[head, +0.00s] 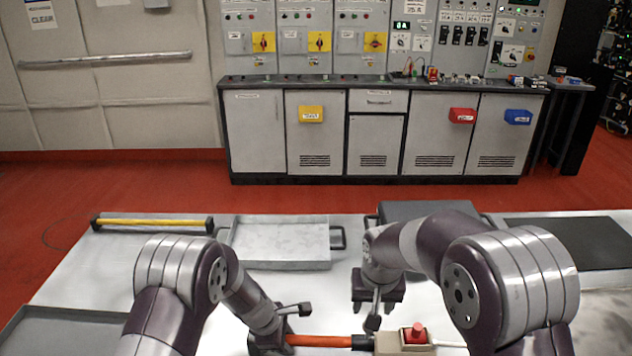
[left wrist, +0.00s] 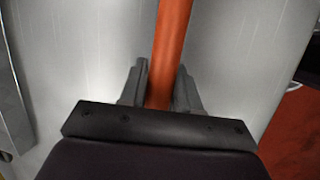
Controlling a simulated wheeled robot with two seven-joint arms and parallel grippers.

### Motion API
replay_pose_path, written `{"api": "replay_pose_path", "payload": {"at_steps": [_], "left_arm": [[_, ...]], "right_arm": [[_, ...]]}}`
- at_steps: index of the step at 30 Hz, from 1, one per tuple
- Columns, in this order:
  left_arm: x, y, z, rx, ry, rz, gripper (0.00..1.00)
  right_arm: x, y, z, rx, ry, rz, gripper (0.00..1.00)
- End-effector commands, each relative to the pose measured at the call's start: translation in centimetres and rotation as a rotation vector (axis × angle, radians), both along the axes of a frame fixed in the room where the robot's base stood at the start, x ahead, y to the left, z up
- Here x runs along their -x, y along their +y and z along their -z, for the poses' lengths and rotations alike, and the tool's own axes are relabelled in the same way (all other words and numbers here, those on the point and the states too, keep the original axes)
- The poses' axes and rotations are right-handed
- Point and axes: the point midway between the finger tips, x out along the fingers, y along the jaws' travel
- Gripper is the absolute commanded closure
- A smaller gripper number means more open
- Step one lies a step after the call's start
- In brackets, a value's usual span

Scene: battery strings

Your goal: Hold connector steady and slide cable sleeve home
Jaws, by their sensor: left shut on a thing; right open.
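An orange cable (head: 320,340) lies left to right at the front of the work table. A black sleeve (head: 362,342) sits at its right end, against a beige connector box (head: 402,346) with a red knob (head: 415,334) on top. My left gripper (head: 285,328) is shut on the orange cable, left of the sleeve. The left wrist view shows the cable (left wrist: 170,45) running between the two fingers (left wrist: 160,90). My right gripper (head: 373,312) is open, pointing down above the sleeve and the box's left end, apparently holding nothing. The lower edge of the picture cuts off the box.
A grey tray (head: 280,264) stands at the table's middle back. A yellow bar with black ends (head: 150,222) lies at the back left. A dark case (head: 425,208) and black mat (head: 570,230) lie at the back right.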

Motion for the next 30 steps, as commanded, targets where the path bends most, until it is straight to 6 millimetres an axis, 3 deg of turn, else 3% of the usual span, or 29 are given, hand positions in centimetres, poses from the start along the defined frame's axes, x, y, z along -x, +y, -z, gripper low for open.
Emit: {"api": "replay_pose_path", "payload": {"at_steps": [7,8,10,11,23,26,30], "left_arm": [[0.1,0.0,0.1,-0.001,0.002,0.000,1.00],[0.1,0.0,0.1,-0.001,0.002,0.000,0.65],[0.1,0.0,0.1,-0.001,0.002,0.000,0.42],[0.1,0.0,0.1,-0.001,0.002,0.000,0.39],[0.1,0.1,-0.1,0.000,0.002,0.001,0.39],[0.2,0.5,-1.5,0.001,-0.001,0.000,0.39],[0.9,1.6,-4.9,0.000,-0.004,0.000,0.39]], "right_arm": [[0.0,0.0,-0.4,0.000,0.000,0.000,0.45],[0.0,0.0,-0.3,0.000,0.000,0.000,0.45],[0.0,0.0,-0.3,0.000,0.000,0.000,0.45],[0.0,0.0,-0.3,0.000,0.000,0.000,0.45],[0.0,0.0,-0.3,0.000,0.000,0.000,0.45],[0.0,0.0,-0.3,0.000,0.000,0.000,0.45],[0.0,0.0,-0.3,0.000,0.000,0.000,0.45]]}}
